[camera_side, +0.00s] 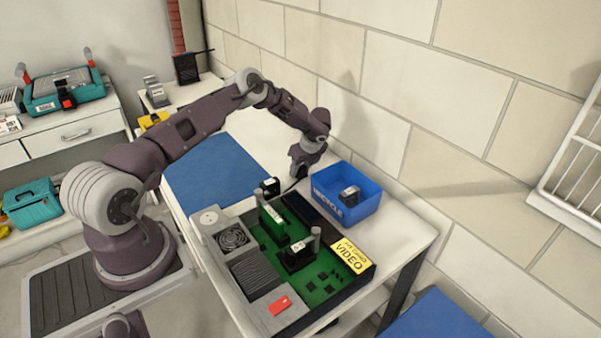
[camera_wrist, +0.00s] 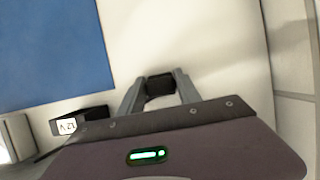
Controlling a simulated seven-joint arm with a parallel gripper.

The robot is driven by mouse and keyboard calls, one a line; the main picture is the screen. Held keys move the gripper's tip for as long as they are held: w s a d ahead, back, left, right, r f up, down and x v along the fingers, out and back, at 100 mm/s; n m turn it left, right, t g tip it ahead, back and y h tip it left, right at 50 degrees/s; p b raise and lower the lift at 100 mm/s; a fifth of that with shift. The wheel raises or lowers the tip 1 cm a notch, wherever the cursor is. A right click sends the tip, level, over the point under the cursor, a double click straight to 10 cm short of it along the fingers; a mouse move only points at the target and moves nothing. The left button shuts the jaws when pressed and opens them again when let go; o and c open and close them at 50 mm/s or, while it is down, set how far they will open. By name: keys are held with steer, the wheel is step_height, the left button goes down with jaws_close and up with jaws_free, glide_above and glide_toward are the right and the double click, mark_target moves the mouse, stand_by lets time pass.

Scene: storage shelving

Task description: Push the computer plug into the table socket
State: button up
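My gripper (camera_side: 303,172) is low over the white table beside the blue bin. In the wrist view its two fingers (camera_wrist: 159,88) close on a small black block (camera_wrist: 160,84), which looks like the plug. In the side view the plug is mostly hidden by the gripper, and a dark cord seems to lead from it. The open computer (camera_side: 322,290), with a green board, lies on the table. A round white socket (camera_side: 209,217) shows at its grey corner. Whether this is the table socket I cannot tell.
A blue bin (camera_side: 360,205) holding a black module stands right of my gripper, near the wall. A black box (camera_side: 269,187) stands left of it; a black box marked 12V (camera_wrist: 68,127) shows in the wrist view. A blue mat (camera_side: 210,170) lies flat and clear.

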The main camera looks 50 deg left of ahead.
mark_target(301, 167)
steer(key=c, duration=0.7)
step_height(301, 167, up, 18)
steer(key=shift+r, duration=0.1)
